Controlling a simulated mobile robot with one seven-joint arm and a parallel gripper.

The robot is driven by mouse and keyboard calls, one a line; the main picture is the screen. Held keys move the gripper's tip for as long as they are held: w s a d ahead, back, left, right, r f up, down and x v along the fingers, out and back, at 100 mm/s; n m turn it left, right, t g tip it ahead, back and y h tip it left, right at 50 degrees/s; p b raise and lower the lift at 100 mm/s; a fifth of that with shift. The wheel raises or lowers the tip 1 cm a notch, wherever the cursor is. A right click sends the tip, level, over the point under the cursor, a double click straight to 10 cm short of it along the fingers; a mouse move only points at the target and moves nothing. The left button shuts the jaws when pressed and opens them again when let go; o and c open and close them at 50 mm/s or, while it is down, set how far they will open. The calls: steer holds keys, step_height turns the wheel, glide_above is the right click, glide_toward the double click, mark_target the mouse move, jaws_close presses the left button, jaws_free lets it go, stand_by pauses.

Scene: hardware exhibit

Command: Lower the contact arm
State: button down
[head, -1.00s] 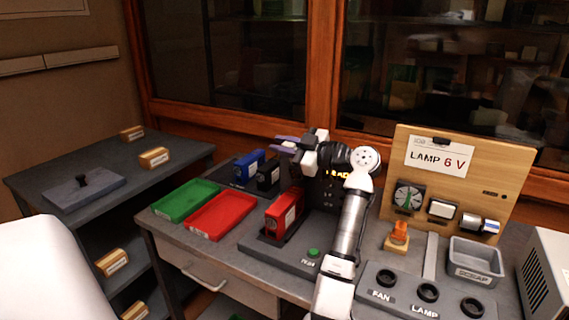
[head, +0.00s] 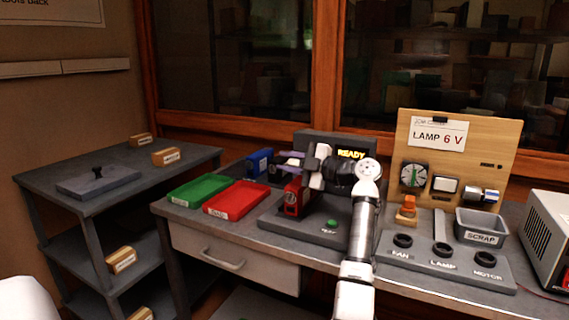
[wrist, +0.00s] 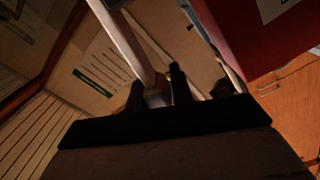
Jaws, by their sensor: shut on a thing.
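The test station (head: 275,222) is a dark grey unit on the bench, with a green button (head: 332,223) and a tall back panel reading READY (head: 351,154). A red battery-like block (head: 292,204) stands upright on it; a large red face (wrist: 240,35) fills the upper right of the wrist view. My gripper (head: 291,158) is just above and behind the block, pointing left. In the wrist view, its dark fingers (wrist: 157,92) are shut around a pale bar (wrist: 128,45), apparently the contact arm. My gripper and wrist hide most of this arm in the head view.
Green (head: 199,190) and red (head: 236,199) trays lie left of the station, with a blue block (head: 259,162) behind. To the right are a scrap bin (head: 481,227), a socket panel (head: 443,263) and a board reading LAMP 6 V (head: 455,160). A shelf unit stands left.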

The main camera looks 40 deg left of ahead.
steer(key=shift+s+f+b, duration=0.2)
steer(key=shift+f+b, duration=0.45)
steer(key=shift+f, duration=0.65)
steer(key=c, duration=1.3)
jaws_free()
steer(key=shift+w+f, duration=0.15)
steer(key=shift+w, duration=0.05)
steer(key=shift+s, duration=0.1)
steer(key=shift+r, duration=0.2)
steer(key=shift+r, duration=0.15)
step_height(320, 180, up, 20)
steer(key=p, duration=0.3)
steer(key=shift+f, duration=0.2)
